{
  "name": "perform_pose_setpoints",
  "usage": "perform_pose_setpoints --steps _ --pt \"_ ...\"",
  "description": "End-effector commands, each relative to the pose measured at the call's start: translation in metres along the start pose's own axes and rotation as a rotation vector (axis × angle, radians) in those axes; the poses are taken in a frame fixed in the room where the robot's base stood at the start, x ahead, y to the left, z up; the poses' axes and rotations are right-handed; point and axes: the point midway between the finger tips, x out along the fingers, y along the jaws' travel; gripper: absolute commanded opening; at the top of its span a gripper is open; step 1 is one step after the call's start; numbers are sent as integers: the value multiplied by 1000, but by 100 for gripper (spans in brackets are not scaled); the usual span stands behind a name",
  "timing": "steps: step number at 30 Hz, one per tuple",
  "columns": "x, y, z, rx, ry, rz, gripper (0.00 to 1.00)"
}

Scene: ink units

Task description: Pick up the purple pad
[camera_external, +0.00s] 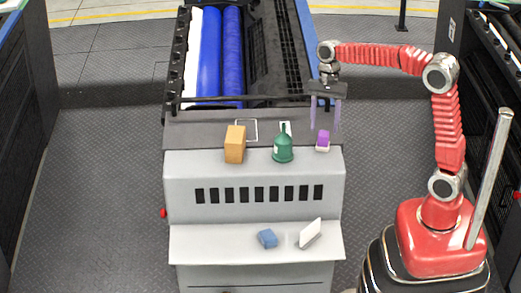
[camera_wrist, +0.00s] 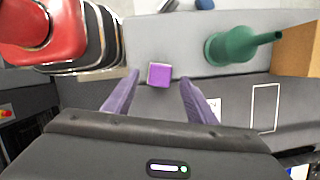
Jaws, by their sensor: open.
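The purple pad (camera_external: 323,138) is a small block with a purple top and a pale lower part. It stands on the right end of the machine's upper ledge. In the wrist view the purple pad (camera_wrist: 160,75) lies beyond and between my fingertips. My gripper (camera_external: 325,130) points down over the pad, with its two purple fingers apart. In the wrist view my gripper (camera_wrist: 159,77) is open, and nothing is between its fingers. From the outside view I cannot tell how far the tips are above the pad.
A green bottle (camera_external: 283,146) stands left of the pad, and an orange-brown box (camera_external: 235,144) stands further left. A blue block (camera_external: 267,238) and a white wedge-like piece (camera_external: 311,233) lie on the lower shelf (camera_external: 205,245). Blue rollers (camera_external: 231,55) lie behind the ledge.

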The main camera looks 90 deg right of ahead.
Motion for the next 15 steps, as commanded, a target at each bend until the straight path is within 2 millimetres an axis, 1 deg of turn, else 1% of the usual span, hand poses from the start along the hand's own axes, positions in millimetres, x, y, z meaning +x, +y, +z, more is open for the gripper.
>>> perform_pose_setpoints --steps 3,7,10,15 --pt "17 0 1 -1 -1 4 52" --pt "34 0 2 -1 -2 4 52" --pt "40 0 1 0 -1 1 52" --pt "41 0 1 0 -1 1 52"
